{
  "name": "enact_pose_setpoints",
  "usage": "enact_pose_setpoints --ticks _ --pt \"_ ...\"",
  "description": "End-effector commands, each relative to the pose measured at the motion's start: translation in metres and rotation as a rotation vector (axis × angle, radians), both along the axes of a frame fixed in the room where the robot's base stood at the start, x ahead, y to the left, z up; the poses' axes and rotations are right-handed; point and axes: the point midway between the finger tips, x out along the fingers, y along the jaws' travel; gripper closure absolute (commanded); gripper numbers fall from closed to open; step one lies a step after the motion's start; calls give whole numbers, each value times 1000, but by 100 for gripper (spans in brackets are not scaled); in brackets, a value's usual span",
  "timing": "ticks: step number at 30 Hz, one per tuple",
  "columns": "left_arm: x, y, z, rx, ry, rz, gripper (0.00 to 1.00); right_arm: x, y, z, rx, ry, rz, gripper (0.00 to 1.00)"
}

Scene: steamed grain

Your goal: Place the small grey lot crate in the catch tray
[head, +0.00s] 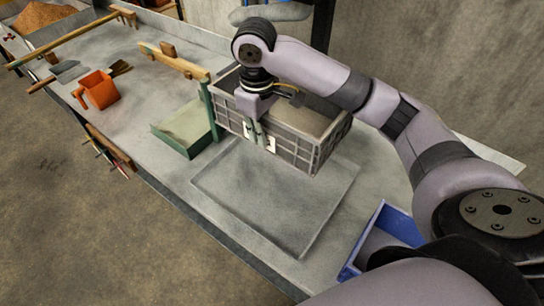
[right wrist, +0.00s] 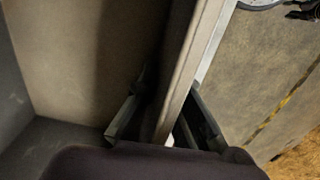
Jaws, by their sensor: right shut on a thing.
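The small grey lot crate (head: 310,151), a ribbed open box, is upright at the far end of the catch tray in the head view. My right gripper (head: 259,138) is shut on its near-left wall. In the right wrist view the fingers (right wrist: 160,125) straddle the crate's wall (right wrist: 190,65), with its inside at left. The catch tray (head: 222,212) is a shallow grey tray on the bench, its visible floor bare. The crate hides its far edge; I cannot tell whether the crate touches it. My left gripper is out of view.
A green open bin (head: 183,140) stands left of the crate, and a blue bin (head: 378,222) stands at the near right. An orange jug (head: 97,90) and a wooden rail (head: 175,61) are farther left. The bench edge runs along the near left.

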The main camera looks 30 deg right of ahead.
Motion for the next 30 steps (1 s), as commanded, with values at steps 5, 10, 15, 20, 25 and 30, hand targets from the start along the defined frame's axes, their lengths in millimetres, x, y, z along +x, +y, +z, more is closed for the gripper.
enact_pose_setpoints --ticks 5,10,15,20,25,30 --pt "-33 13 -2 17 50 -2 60 -2 -1 -27 -2 6 -1 100" --pt "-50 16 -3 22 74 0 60 -2 0 -71 -2 5 -1 100" --pt "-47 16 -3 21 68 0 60 -2 0 -115 -2 5 -1 100" --pt "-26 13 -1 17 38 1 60 -2 0 -144 -2 1 0 100" --pt "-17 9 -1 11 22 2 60 -1 0 -158 -1 0 0 100" --pt "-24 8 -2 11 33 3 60 -2 0 -181 -2 1 0 100"
